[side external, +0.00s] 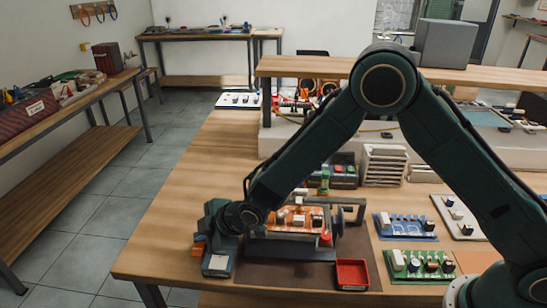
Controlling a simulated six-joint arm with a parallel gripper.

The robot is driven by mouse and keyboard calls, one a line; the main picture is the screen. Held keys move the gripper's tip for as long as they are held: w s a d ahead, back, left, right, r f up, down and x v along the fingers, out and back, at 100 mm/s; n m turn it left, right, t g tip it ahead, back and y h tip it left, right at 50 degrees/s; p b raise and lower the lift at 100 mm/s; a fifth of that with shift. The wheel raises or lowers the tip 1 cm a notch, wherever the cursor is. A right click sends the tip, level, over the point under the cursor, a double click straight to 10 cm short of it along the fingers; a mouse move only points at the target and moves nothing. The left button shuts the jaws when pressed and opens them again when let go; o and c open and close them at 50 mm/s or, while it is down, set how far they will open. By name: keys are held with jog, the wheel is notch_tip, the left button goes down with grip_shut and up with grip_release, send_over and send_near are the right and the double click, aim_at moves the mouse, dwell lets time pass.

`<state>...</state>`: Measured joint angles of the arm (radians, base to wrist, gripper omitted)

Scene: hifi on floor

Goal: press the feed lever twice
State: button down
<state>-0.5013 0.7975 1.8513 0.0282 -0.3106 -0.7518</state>
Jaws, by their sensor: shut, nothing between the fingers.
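My gripper (212,232) is at the end of the dark green arm, low over the left front of the wooden bench. It is shut with nothing held, and its fingertips are hard to make out. A small orange part (198,249) shows just below it, beside a dark block with a pale face (217,263). I cannot tell whether the orange part is the feed lever, or whether my gripper touches it. Right of the gripper, a dark fixture (290,247) holds an orange circuit board (290,217). A red knob (326,239) shows at the fixture's right side.
A red tray (352,274) stands right of the fixture on a brown mat (272,275). A blue board (405,227) and a green board (419,264) lie further right. A raised shelf (300,66) crosses behind. Bare wood lies left of the fixture (165,240).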

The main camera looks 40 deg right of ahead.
jog(key=shift+s+d+f, duration=0.1)
jog(key=shift+f, duration=0.6)
dwell(0.9)
jog(key=shift+s+d+r, duration=0.1)
jog(key=shift+r, duration=0.65)
notch_tip(320, 180, up, 5)
jog(key=shift+r, duration=0.1)
dwell(0.8)
dwell(0.6)
